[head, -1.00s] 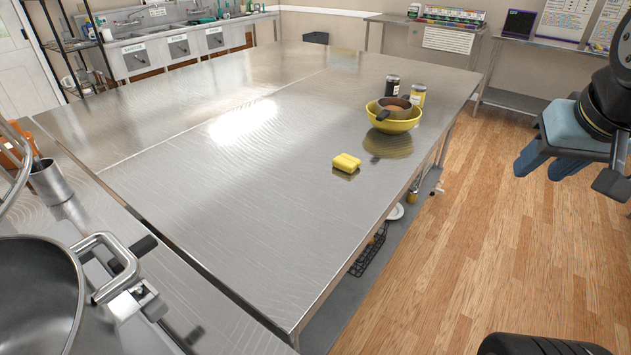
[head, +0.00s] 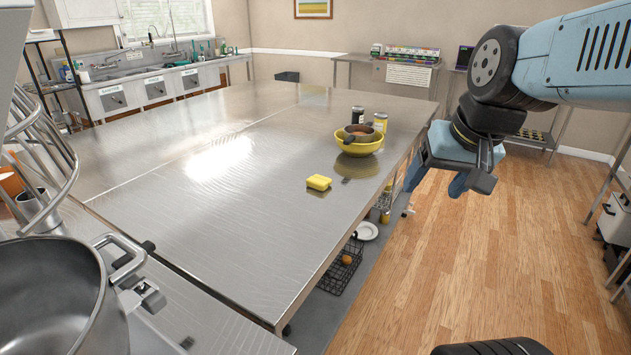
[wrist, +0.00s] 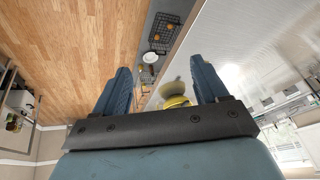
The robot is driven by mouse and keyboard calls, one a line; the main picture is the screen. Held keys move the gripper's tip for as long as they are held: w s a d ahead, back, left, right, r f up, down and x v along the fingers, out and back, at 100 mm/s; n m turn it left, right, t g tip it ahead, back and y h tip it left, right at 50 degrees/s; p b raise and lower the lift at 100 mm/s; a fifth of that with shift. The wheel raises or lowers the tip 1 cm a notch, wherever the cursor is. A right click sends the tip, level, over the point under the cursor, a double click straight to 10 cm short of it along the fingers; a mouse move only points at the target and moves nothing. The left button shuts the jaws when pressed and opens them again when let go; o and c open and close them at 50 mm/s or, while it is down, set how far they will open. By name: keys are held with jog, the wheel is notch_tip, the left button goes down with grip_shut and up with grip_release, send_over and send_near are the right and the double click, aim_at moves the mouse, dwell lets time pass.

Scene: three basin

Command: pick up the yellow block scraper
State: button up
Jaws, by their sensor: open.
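The yellow block scraper (head: 319,182) is a small yellow block lying on the steel table (head: 230,215), near its right edge in the head view. My gripper (head: 432,184) is open and empty. It hangs over the floor to the right of the table, apart from the scraper. In the wrist view the two blue fingers (wrist: 162,85) are spread wide with nothing between them. I cannot make out the scraper in the wrist view.
A yellow bowl (head: 360,145) with a brown pan in it stands behind the scraper, with two jars (head: 379,122) beyond. A large mixer bowl (head: 50,295) is at the lower left. The table's middle is clear. A wire basket (head: 341,268) sits on the lower shelf.

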jog(key=o, duration=0.4)
jog(key=w+a+f+m+y, duration=0.1)
jog(key=w, duration=0.1)
jog(key=w+a+f+m+g+y, duration=0.1)
jog(key=w+a+m, duration=0.1)
jog(key=w+a+f+m+g+y, duration=0.1)
jog(key=w, duration=0.1)
jog(key=shift+w+a+f+m+y, duration=0.25)
jog(key=shift+a+m+y, duration=0.05)
jog(key=shift+a, duration=0.1)
jog(key=shift+c, duration=0.2)
jog(key=m+t+y, duration=0.5)
jog(key=m+y, duration=0.1)
jog(key=m, duration=1.4)
send_near(329, 182)
jog(key=x, duration=1)
jog(key=shift+a, duration=0.15)
